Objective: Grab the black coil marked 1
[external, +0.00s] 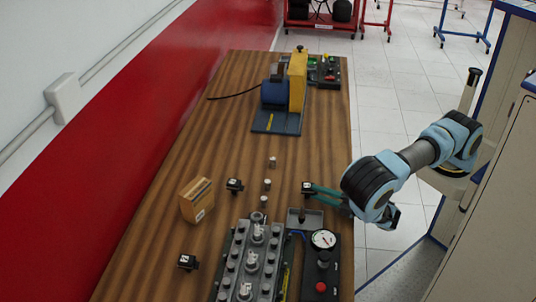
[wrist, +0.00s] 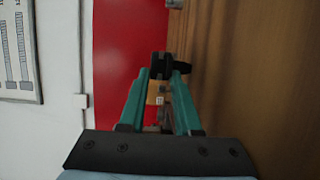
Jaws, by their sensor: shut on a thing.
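My gripper (external: 316,191), with teal fingers, is shut on a small black coil (external: 307,187) at the right side of the wooden table. The held coil has a pale mark on top that is too small to read. In the wrist view the black coil (wrist: 158,66) sits between the fingertips of my gripper (wrist: 161,78). Two similar black coils stand on the table, one (external: 235,185) left of the held coil and one (external: 187,262) at the front left. Their pale marks are not legible either. I cannot tell whether the held coil touches the table.
A grey engine block (external: 250,258) and a tester with a gauge (external: 323,239) stand at the front. A grey tray (external: 306,221) lies just below my gripper. A yellow-brown box (external: 197,199) stands at left; several small metal cylinders (external: 267,184) stand mid-table. The wooden table (external: 215,115) is clear at far left.

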